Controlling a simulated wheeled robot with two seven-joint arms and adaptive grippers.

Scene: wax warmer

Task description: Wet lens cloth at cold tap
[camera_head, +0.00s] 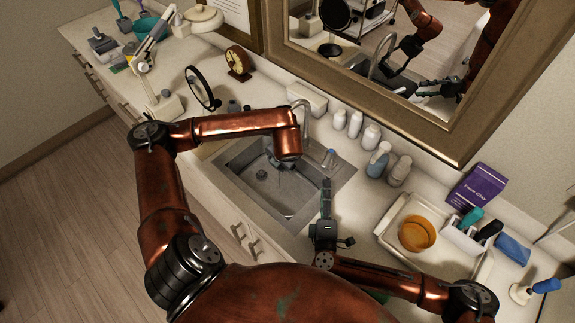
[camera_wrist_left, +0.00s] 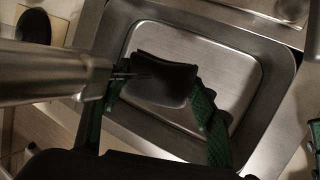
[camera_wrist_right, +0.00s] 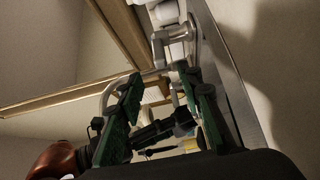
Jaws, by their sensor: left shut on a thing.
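My left gripper (camera_head: 281,165) hangs over the steel sink (camera_head: 232,178), below the tap (camera_head: 305,118). In the left wrist view its green-padded fingers (camera_wrist_left: 160,88) are shut on the dark lens cloth (camera_wrist_left: 164,80), held above the basin floor. A metal cylinder, probably the tap spout (camera_wrist_left: 50,70), reaches in from the left close to the cloth. I cannot tell whether water runs or whether the cloth is wet. My right gripper (camera_head: 326,190) is at the sink's right edge, pointing up; its fingers (camera_wrist_right: 162,85) are apart and empty.
Several bottles (camera_head: 377,160) stand behind the sink's right side. A tray (camera_head: 388,232) with an orange bowl (camera_head: 417,233) is at the right. A round mirror (camera_head: 201,88) and a clock (camera_head: 238,62) stand left of the tap. A framed mirror (camera_head: 420,125) hangs behind.

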